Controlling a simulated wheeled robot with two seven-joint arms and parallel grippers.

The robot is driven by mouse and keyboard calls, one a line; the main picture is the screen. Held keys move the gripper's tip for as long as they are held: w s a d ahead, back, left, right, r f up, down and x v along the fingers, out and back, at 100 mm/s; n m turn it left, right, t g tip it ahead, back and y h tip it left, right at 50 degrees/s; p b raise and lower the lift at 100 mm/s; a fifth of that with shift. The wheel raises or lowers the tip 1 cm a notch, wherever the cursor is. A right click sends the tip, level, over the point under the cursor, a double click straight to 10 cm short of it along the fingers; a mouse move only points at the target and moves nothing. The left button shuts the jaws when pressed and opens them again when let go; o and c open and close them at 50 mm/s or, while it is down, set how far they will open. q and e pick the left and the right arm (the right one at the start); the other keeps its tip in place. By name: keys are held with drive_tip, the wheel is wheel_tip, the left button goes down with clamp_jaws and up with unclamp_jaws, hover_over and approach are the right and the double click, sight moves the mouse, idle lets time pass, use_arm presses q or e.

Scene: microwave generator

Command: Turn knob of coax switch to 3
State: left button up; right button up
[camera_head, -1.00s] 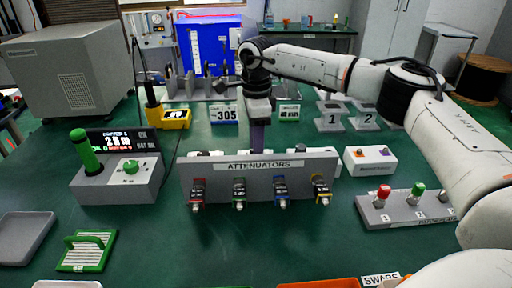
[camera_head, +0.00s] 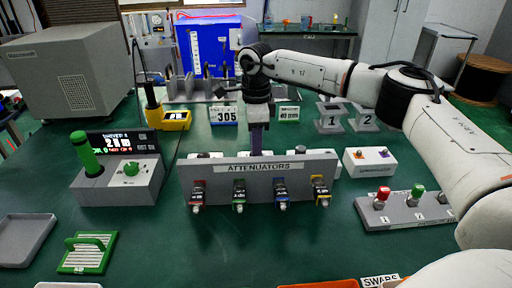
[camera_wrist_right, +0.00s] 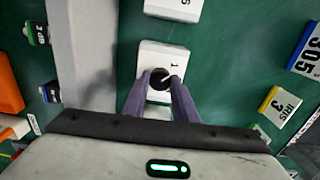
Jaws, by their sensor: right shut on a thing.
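The coax switch is a small white box (camera_wrist_right: 161,58) with a black round knob (camera_wrist_right: 157,79) in the right wrist view. The knob bears a light pointer line, and a "1" is printed beside it on the box. My right gripper (camera_wrist_right: 162,81) has its two purple fingers around the knob, shut on it. In the head view my right gripper (camera_head: 258,138) reaches down behind the attenuator panel (camera_head: 265,182), which hides its fingertips and the knob. My left gripper is in neither view.
The attenuator panel with several coloured attenuators stands directly in front of the switch. Another white box (camera_wrist_right: 172,8) lies close to it in the wrist view.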

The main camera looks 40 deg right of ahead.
drive_tip(key=m+p, duration=0.1)
drive_tip(key=m, duration=0.1)
drive_tip(key=m+p, duration=0.1)
drive_tip(key=shift+r+m+p, duration=0.2)
drive_tip(key=shift+m+p, duration=0.75)
drive_tip(key=shift+m, duration=0.35)
drive_tip(key=m+p, duration=0.1)
drive_tip(key=m, duration=0.1)
drive_tip(key=shift+m, duration=0.4)
drive_tip(key=shift+m+p, duration=0.75)
drive_tip(key=shift+m, duration=0.15)
drive_tip(key=m+p, duration=0.2)
drive_tip(key=m, duration=0.2)
use_arm(q)
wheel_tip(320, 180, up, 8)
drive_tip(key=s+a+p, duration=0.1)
drive_tip(key=p, duration=0.1)
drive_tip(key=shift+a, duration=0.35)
use_arm(e)
drive_tip(key=shift+f+m, duration=0.15)
drive_tip(key=shift+m, duration=2.35)
use_arm(q)
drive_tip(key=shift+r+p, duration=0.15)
drive_tip(key=shift+p, duration=0.15)
use_arm(e)
drive_tip(key=o, duration=1)
